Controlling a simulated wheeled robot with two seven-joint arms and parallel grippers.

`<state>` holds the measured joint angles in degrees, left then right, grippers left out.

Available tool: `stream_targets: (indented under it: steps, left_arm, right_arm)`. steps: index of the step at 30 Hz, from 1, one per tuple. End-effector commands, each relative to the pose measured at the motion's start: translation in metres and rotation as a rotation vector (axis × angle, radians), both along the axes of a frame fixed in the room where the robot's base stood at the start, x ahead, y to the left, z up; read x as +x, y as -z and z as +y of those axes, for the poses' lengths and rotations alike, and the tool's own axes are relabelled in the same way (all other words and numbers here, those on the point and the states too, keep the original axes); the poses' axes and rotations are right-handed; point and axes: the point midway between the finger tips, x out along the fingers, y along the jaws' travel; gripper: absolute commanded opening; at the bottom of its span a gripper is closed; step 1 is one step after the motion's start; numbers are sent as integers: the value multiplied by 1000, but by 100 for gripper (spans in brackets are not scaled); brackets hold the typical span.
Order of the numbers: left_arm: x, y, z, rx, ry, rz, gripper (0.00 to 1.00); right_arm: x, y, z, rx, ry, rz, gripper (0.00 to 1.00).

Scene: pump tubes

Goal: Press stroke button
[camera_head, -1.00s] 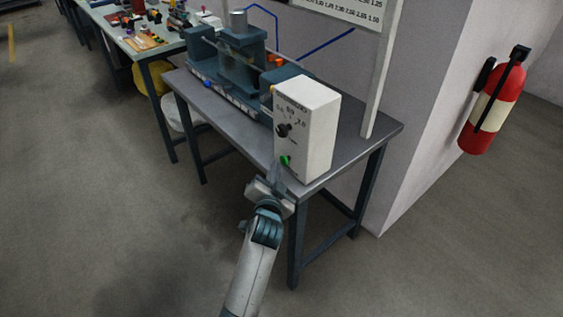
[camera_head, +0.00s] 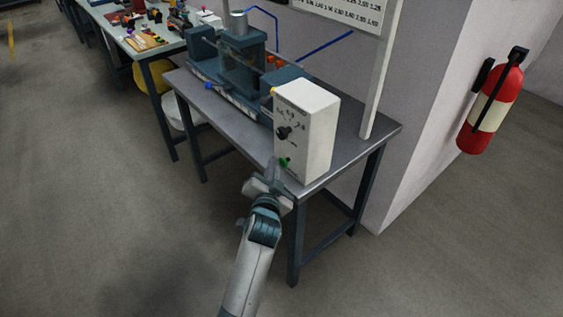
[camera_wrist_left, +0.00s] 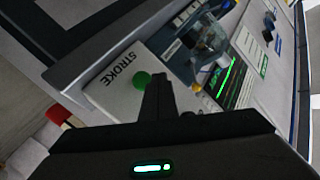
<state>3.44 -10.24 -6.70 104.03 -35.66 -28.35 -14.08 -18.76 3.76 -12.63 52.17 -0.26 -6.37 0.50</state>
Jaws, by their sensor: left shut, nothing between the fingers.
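The green stroke button (camera_head: 284,162) is low on the front face of a white control box (camera_head: 306,130), under a black dial (camera_head: 283,132). My left gripper (camera_head: 272,166) is shut and empty, its fingertips just left of the button in the head view. In the left wrist view the green button (camera_wrist_left: 141,80) sits beside the word STROKE on a pale panel (camera_wrist_left: 118,88). My left fingers (camera_wrist_left: 158,82) are together and partly overlap the button's right edge. Contact cannot be told. My right gripper is not in view.
The box stands at the near end of a grey metal table (camera_head: 350,135). A dark teal pump machine (camera_head: 243,65) stands behind it. A white post (camera_head: 381,75) rises at the table's right, and a fire extinguisher (camera_head: 490,105) hangs on the wall. Floor at left is clear.

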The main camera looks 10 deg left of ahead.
Motion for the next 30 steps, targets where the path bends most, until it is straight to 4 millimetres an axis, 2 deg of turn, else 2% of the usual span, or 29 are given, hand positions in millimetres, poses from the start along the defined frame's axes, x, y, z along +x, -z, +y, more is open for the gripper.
stream_targets:
  steps: [1, 8, 24, 30]
  left_arm:
    - [-7, 7, -19, -32, 11, 16, 0]
    - [-8, 7, -18, -32, 10, 17, 0]
    - [-39, 5, 10, -30, 6, 16, 0]
    - [-44, 5, 17, -28, 5, 13, 0]
  right_arm:
    - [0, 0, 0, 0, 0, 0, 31]
    - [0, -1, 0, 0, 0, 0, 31]
    - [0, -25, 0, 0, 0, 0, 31]
    - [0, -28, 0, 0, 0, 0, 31]
